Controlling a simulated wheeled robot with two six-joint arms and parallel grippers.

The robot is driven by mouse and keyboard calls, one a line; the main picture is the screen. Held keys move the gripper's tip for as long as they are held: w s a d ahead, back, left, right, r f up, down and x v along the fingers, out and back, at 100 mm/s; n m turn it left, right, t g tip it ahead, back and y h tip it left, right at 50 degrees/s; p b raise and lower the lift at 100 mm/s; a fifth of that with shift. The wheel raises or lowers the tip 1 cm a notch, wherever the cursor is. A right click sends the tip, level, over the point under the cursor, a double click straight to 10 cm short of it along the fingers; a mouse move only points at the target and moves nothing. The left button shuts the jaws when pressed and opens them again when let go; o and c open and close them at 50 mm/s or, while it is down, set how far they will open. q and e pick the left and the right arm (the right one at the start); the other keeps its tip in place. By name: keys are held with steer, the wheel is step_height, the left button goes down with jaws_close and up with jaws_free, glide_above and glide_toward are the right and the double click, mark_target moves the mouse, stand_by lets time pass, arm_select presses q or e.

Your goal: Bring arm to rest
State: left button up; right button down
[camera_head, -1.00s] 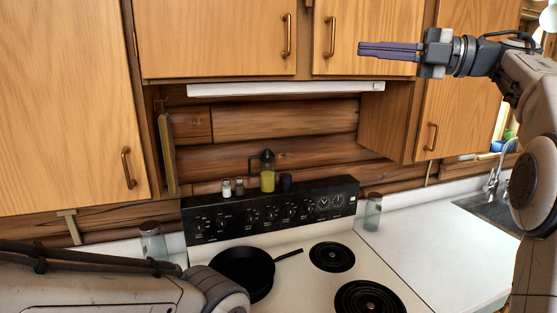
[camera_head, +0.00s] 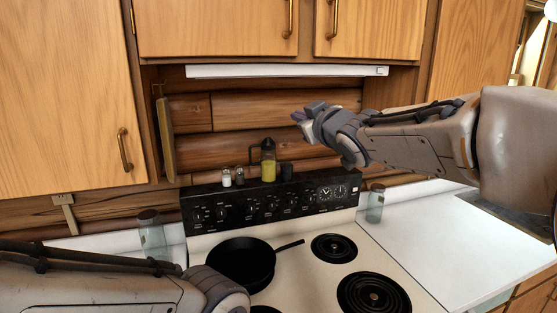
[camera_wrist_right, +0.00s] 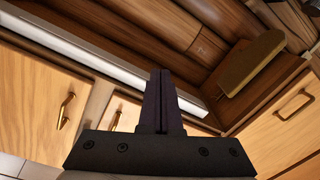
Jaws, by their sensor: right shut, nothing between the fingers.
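My right arm comes in from the right in the head view, and its gripper (camera_head: 301,117) is in the air above the stove's back panel, in front of the log wall. In the right wrist view the two fingers of the right gripper (camera_wrist_right: 161,75) lie together, shut with nothing between them. My left arm (camera_head: 110,290) lies across the lower left of the head view. Its gripper is out of the picture.
A black pan (camera_head: 240,262) sits on the stove (camera_head: 300,290). Two shakers and an oil bottle (camera_head: 268,165) stand on the back panel (camera_head: 270,205). Glass jars (camera_head: 151,235) flank the stove. Cabinets (camera_head: 215,28) and a white light bar (camera_head: 285,71) hang above.

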steer(key=s+a+f+m+g+h+b, duration=0.15)
steer(key=s+f+g, duration=0.45)
steer(key=s+f, duration=0.8)
steer(key=s+a+f+m+g+h+b, duration=0.15)
steer(key=s+f+g, duration=0.45)
steer(key=s+f, duration=0.75)
steer(key=s+d+f+n+g+h, duration=0.1)
steer(key=s+d+f+g, duration=0.2)
steer(key=s+f, duration=0.5)
steer(key=s+g, duration=0.1)
steer(key=s, duration=0.2)
steer(key=shift+s+f+h, duration=0.25)
steer(key=shift+f+h, duration=0.05)
